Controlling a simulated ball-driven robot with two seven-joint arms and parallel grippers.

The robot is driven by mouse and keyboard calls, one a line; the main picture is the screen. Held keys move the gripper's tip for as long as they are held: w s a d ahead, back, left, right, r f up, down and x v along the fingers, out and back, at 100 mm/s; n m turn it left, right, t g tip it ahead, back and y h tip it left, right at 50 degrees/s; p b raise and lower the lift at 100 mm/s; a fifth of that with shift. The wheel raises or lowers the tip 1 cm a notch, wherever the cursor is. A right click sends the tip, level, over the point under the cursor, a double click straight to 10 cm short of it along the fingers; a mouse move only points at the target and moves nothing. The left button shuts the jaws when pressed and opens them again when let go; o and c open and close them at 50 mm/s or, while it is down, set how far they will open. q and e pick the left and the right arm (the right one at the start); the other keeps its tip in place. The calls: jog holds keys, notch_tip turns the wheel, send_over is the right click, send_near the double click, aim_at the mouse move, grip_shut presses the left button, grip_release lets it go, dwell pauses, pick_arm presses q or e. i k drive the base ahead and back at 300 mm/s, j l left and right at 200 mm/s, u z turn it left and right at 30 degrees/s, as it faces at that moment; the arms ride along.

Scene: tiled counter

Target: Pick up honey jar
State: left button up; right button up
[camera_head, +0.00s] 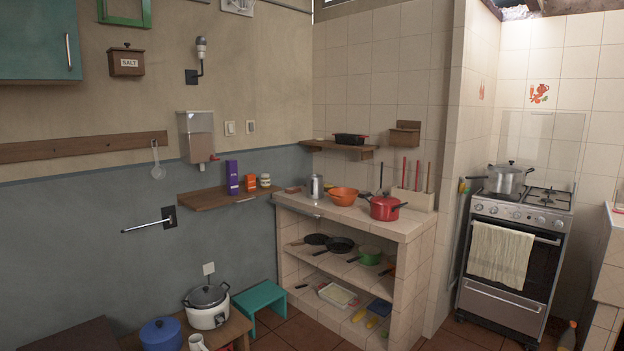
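A small jar with yellowish and pale bands (265,181) stands at the right end of a wooden wall shelf (205,200). It is the likeliest honey jar in view, but it is too small to read a label. An orange box (250,183) and a taller purple box (232,177) stand to its left on the same shelf. Neither of my grippers shows in the head view.
A tiled counter (400,226) right of the shelf bears a metal canister (316,187), an orange bowl (343,196) and a red pot (384,207). A teal stool (262,298) and a rice cooker (207,305) stand below. A stove (513,260) is at right.

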aim_at(265, 181)
jog(key=i+j+z, duration=0.15)
jog(key=i, duration=0.4)
jog(key=i+j+z, duration=0.2)
jog(key=i+j, duration=0.2)
jog(key=i, duration=0.15)
jog(key=i+j+z, duration=0.15)
jog(key=i+j, duration=0.25)
jog(key=i, duration=0.1)
